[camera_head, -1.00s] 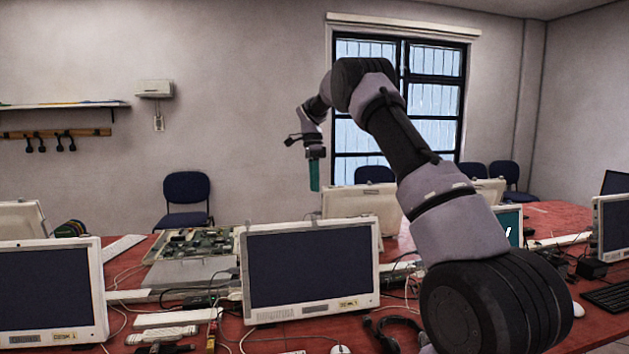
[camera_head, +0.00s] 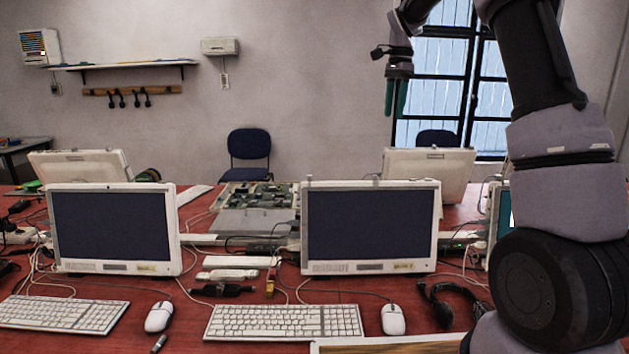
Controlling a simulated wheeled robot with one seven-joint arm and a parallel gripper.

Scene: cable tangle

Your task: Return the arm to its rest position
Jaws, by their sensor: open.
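My arm rises along the right side of the head view, and part of it is cut off by the top edge. My gripper (camera_head: 396,92) hangs at its end, fingers pointing down, in front of the window and high above the table. The green fingers are apart and I see nothing between them. It is clear of everything on the table. The lower arm hides part of the table's right side.
The air above the table is free.

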